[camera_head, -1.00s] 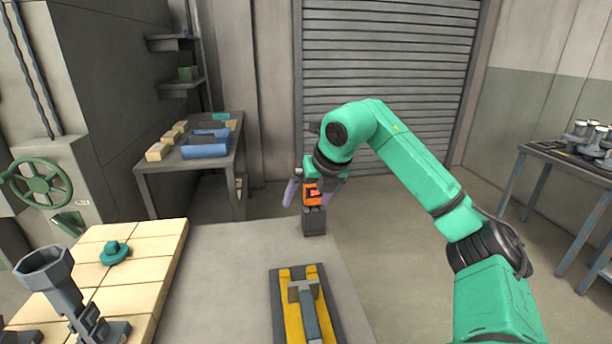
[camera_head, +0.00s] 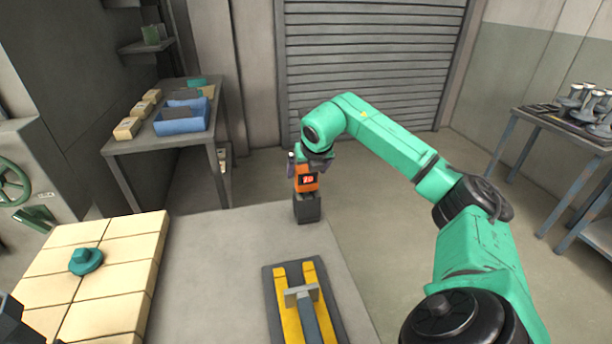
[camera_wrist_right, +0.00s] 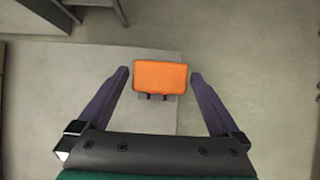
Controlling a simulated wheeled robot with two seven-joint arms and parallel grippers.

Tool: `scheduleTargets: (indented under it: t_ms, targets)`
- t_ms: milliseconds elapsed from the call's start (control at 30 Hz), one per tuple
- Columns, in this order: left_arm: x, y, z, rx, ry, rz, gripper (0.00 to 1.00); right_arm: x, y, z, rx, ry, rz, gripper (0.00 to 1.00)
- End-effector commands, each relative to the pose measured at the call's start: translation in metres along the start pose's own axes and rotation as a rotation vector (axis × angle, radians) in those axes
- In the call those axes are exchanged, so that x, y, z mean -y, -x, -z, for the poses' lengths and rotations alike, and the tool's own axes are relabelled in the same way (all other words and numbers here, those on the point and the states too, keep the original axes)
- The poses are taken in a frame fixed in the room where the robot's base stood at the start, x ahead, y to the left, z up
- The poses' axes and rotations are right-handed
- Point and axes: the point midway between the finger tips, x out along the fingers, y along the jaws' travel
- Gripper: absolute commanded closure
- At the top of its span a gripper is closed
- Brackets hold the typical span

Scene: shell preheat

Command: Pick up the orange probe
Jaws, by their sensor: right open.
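The orange probe (camera_head: 307,179) stands upright in a dark grey block holder (camera_head: 307,209) near the far right edge of the grey table. It has a small dark display with red marks on its front. My right gripper (camera_head: 305,163) is at the top of the probe. In the right wrist view the probe's orange top (camera_wrist_right: 161,75) lies between the two purple fingers of the open right gripper (camera_wrist_right: 160,76), with a gap on each side. My left gripper is not in view.
A yellow and grey fixture (camera_head: 308,305) lies on the table in front of the holder. Cream blocks (camera_head: 110,255) with a teal knob (camera_head: 86,261) are at left. A side table with a blue bin (camera_head: 183,119) stands behind left.

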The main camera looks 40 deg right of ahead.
Motion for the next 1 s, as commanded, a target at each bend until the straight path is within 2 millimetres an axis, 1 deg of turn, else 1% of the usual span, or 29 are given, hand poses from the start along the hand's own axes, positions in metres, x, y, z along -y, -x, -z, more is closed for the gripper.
scheduleTargets:
  t_ms: [33,133,333,367,400,467,500,567,867,1000]
  targets:
    - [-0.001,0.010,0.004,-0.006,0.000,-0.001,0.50,0.000,-0.005,-0.002,-0.005,-0.001,-0.001,0.00]
    - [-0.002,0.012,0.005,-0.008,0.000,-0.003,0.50,0.000,-0.019,-0.001,-0.003,-0.001,0.000,0.00]
    - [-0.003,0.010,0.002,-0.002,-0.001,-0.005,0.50,0.000,-0.022,0.000,0.000,0.000,0.000,0.00]
    - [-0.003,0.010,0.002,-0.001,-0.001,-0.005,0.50,0.000,-0.022,0.000,0.000,0.000,0.000,0.11]
    - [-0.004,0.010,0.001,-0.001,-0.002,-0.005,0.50,0.000,-0.022,0.000,0.000,0.000,0.000,0.27]
    - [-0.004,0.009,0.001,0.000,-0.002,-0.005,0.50,0.000,-0.022,-0.001,0.000,0.000,0.000,0.50]
    - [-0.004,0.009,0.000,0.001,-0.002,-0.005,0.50,0.000,-0.022,-0.001,0.000,0.000,0.000,0.65]
    - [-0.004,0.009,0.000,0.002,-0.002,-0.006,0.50,0.000,-0.021,-0.001,0.000,0.000,0.000,0.88]
    - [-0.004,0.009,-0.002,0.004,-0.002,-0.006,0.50,0.000,-0.018,-0.003,0.002,-0.001,-0.001,0.88]
    - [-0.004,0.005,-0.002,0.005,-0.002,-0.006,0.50,-0.001,-0.006,-0.012,0.005,-0.002,-0.004,0.88]
